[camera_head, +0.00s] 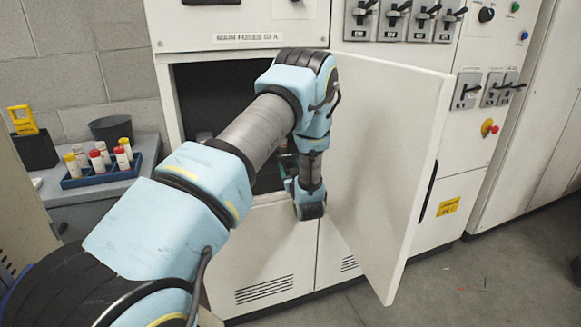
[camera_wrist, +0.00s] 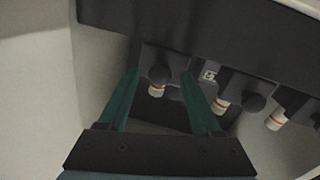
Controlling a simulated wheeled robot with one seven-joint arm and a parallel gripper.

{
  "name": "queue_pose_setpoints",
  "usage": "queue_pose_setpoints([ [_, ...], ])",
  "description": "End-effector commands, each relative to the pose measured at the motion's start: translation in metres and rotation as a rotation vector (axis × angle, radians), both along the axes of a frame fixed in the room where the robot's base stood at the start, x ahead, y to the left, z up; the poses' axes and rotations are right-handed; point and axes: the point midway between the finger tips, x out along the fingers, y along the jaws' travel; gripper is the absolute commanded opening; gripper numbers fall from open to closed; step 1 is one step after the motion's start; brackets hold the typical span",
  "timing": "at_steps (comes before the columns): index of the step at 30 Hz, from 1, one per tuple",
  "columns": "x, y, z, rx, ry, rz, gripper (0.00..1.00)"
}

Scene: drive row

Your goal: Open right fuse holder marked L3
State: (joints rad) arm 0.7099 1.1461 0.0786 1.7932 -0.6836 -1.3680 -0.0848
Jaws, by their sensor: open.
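In the wrist view, a row of dark fuse holders with round knobs and white, orange-banded fuse ends hangs along a dark panel. The leftmost fuse holder (camera_wrist: 158,74) lies between the fingertips of my gripper (camera_wrist: 160,76). A middle fuse holder (camera_wrist: 228,100) and a right fuse holder (camera_wrist: 283,118) are outside the fingers. A small pale label (camera_wrist: 209,75) is too small to read, so I cannot tell which holder is L3. My two teal fingers are open, with no clear contact. In the head view, my arm hides the holders.
The cabinet door (camera_head: 385,150) stands swung open to the right of my wrist, below the label MAIN FUSES (camera_head: 248,38). A pale cabinet wall (camera_wrist: 100,60) is close to the left finger. A blue rack (camera_head: 100,172) of fuses sits on the left bench.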

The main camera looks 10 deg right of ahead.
Motion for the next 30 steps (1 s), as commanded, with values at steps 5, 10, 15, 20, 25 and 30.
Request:
queue_pose_setpoints([
  [5,0.0004,0.0000,-0.0004,0.000,0.000,0.000,0.66],
  [10,0.0002,-0.0001,-0.0004,0.000,0.000,0.000,0.53],
  [15,0.0001,-0.0001,-0.0004,0.000,0.000,0.000,0.34],
  [20,0.0000,-0.0001,-0.0003,0.000,0.000,0.000,0.16],
  [25,0.0000,-0.0002,-0.0003,0.000,0.000,-0.001,0.00],
  [30,-0.0001,-0.0004,-0.0002,0.000,0.000,-0.001,0.00],
])
